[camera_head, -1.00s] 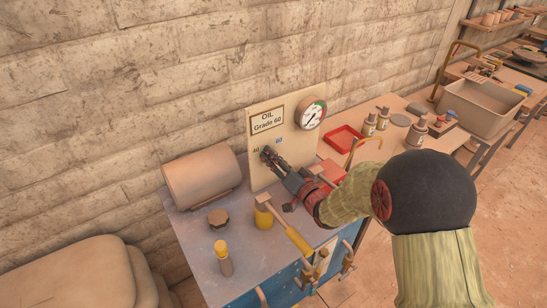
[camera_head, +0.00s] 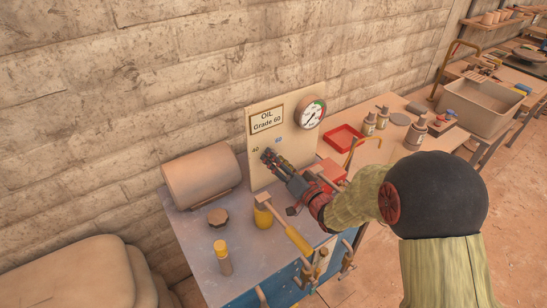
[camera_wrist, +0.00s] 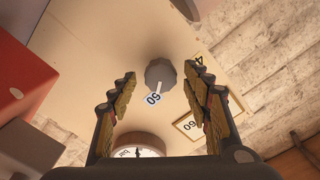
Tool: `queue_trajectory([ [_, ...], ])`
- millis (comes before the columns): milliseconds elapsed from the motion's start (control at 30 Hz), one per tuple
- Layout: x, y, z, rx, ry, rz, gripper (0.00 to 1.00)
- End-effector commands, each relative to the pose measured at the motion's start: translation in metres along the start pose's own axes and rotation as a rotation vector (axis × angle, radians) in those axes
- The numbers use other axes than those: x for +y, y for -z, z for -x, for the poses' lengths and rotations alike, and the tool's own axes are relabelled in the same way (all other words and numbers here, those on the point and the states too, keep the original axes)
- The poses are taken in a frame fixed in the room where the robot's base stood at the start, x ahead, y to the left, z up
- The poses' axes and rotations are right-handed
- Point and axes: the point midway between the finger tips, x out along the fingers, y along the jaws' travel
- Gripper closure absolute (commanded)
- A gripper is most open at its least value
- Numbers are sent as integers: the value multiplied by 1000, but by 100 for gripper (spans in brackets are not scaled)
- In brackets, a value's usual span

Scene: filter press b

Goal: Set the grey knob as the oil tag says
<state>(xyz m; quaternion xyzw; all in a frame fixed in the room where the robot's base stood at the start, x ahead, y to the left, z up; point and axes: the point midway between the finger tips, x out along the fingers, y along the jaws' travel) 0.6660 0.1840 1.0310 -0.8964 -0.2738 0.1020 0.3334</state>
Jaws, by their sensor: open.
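The oil tag (camera_head: 266,119) on the upright panel (camera_head: 287,151) reads "OIL Grade 60". The grey knob (camera_wrist: 161,73) sits on the panel below the tag. In the wrist view its white pointer bar is turned toward the 60 label (camera_wrist: 153,98). The 40 label (camera_wrist: 199,60) lies off to the side; it also shows in the head view (camera_head: 255,149). My gripper (camera_head: 267,155) is open in front of the knob. In the wrist view its two fingers stand either side of the knob with gaps, apparently not touching. In the head view my fingers hide the knob.
A round gauge (camera_head: 311,115) is mounted on the panel. A beige cylinder (camera_head: 202,175), a yellow-capped bottle (camera_head: 222,257), a brown hexagonal cap (camera_head: 218,218) and a yellow can (camera_head: 263,214) are on the blue bench. A red tray (camera_head: 343,139) stands right of the panel.

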Motion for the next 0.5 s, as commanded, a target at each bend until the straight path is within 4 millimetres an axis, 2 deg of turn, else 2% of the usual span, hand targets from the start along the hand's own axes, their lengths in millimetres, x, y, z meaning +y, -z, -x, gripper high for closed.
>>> queue_trajectory([
  [300, 1, 0, 65, 1, -2, 0, 51],
  [500, 1, 0, 92, 0, -2, 0, 51],
])
